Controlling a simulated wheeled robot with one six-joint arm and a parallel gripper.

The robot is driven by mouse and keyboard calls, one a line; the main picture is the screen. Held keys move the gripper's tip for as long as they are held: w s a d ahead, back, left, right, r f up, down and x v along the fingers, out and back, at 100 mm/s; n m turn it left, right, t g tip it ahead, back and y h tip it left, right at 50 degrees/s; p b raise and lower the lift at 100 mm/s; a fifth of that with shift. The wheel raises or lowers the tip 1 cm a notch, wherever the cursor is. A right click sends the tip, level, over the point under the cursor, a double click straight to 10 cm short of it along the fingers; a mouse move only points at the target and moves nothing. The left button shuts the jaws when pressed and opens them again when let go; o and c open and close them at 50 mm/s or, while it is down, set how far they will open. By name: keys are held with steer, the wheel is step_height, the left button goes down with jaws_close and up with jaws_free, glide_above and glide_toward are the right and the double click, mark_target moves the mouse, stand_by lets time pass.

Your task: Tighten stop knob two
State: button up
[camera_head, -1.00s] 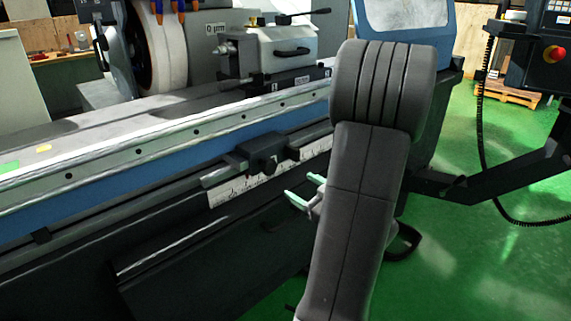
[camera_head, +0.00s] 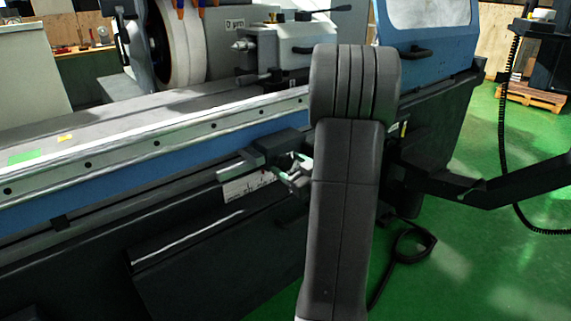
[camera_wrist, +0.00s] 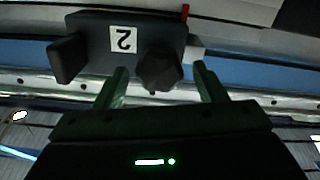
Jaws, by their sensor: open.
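The stop block (camera_wrist: 98,38) is dark and carries a white label with a "2", which appears upside down in the wrist view. Its dark lobed stop knob (camera_wrist: 158,70) sticks out toward my gripper (camera_wrist: 160,82). My gripper is open, with one finger on each side of the knob and gaps visible on both sides; I cannot tell whether the tips reach past it. In the head view the stop block (camera_head: 272,148) sits on the machine's front rail, and my gripper (camera_head: 292,172) is right by it. My arm hides part of this area, and the knob is not clear there.
The blue machine bed edge (camera_head: 165,152) runs behind the stop. A white scale strip (camera_head: 245,187) lies just below the stop. A dark bracket arm (camera_head: 480,185) reaches out at the right. Green floor (camera_head: 450,270) is open at the lower right.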

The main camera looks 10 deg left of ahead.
steer(key=shift+x, duration=1.05)
steer(key=c, duration=1)
